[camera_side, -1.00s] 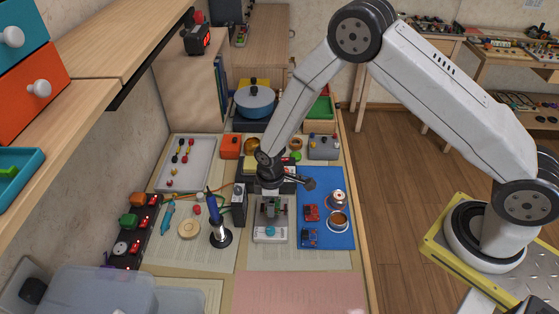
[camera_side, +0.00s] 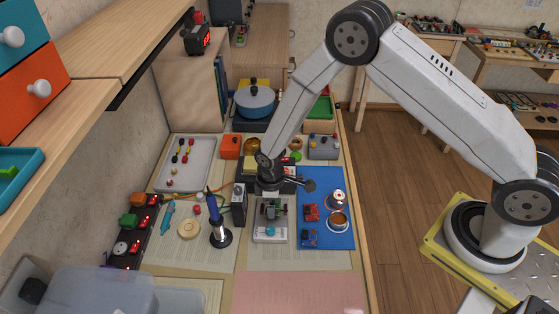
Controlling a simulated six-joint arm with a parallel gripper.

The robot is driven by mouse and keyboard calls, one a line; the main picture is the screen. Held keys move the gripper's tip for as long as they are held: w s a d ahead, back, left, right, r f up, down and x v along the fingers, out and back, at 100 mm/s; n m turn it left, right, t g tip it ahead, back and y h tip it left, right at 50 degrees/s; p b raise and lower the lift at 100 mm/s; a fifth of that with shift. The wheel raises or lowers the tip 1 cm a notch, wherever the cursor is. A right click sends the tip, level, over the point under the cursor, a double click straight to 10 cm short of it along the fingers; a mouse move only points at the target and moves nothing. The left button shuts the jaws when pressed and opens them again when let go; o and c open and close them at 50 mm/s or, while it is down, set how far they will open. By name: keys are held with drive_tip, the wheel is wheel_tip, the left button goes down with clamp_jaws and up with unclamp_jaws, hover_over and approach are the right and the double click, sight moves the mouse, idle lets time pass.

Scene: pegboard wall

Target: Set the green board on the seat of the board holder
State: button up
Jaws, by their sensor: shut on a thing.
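The board holder (camera_side: 270,234) is a light grey fixture with a light blue round part near its front, standing on the mat left of the blue mat. My gripper (camera_side: 271,203) points down over the back part of the holder. It is shut on the green board (camera_side: 272,210), a small dark green piece just below the jaws. The board is at the holder's dark upper part. I cannot tell whether it touches the seat. The fingertips are small and partly hidden by my wrist.
A soldering iron in its stand (camera_side: 220,236) and a dark upright box (camera_side: 239,205) stand close on the left. The blue mat (camera_side: 342,238) on the right holds red and blue boards and a cup-like spool. A pink sheet (camera_side: 298,292) in front is clear.

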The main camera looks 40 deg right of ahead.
drive_tip(key=shift+f, duration=0.45)
idle(1.2)
drive_tip(key=o, duration=1)
drive_tip(key=shift+r, duration=0.1)
drive_tip(key=shift+r, duration=2.9)
